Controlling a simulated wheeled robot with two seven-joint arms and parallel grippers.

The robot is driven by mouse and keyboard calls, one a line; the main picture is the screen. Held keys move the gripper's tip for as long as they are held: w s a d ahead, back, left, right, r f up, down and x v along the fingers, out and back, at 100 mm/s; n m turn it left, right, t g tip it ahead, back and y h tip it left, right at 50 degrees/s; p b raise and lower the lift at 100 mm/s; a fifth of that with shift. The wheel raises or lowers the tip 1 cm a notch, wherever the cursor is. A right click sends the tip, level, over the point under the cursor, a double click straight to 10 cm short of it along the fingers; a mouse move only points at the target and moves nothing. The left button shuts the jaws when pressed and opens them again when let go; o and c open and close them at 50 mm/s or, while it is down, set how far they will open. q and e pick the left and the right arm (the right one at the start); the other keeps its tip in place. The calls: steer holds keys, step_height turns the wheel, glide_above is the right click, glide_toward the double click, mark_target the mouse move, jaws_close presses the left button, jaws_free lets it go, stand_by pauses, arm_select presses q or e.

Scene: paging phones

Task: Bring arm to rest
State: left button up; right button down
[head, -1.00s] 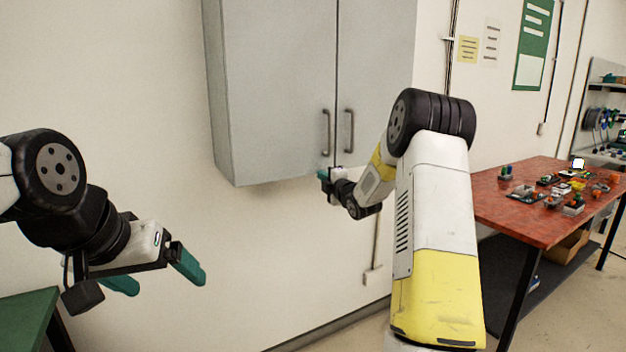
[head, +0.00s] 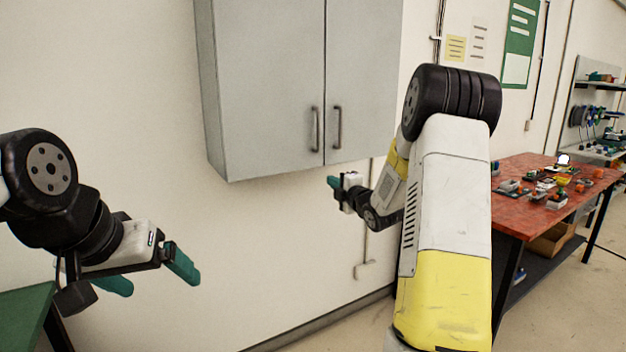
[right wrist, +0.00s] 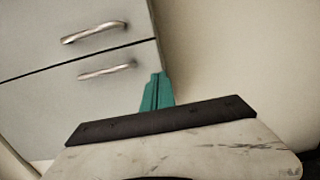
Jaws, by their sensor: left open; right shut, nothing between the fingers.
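My left gripper (head: 150,278) is at the lower left of the head view. Its two teal fingers are spread apart and nothing is between them. My right arm is raised and bent at the right of centre. My right gripper (head: 334,183) is in front of the wall, just below the grey cabinet's lower edge. In the right wrist view its teal fingers (right wrist: 156,92) are closed together and hold nothing. Neither gripper appears to touch anything.
A grey wall cabinet (head: 265,90) with two shut doors hangs above my right gripper. A red-topped table (head: 515,222) with several small parts stands at the right. A green surface (head: 22,312) is at the lower left.

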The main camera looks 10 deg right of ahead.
steer(key=s+r+m+g+h, duration=0.3)
steer(key=s+r+m, duration=0.2)
steer(key=s+m, duration=0.25)
steer(key=s+a+f+m+g, duration=0.1)
steer(key=s+a+m+g, duration=0.1)
steer(key=s, duration=0.9)
steer(key=s+a+f+m+g, duration=0.1)
steer(key=s+a+m+g, duration=0.2)
steer(key=s, duration=0.9)
steer(key=s+a+f+m+g+y, duration=0.1)
steer(key=s+a+m+g, duration=0.2)
steer(key=s, duration=0.8)
steer(key=a+m, duration=0.2)
steer(key=m, duration=0.2)
steer(key=shift+s+a, duration=0.2)
steer(key=shift+a, duration=0.2)
steer(key=shift+m, duration=0.25)
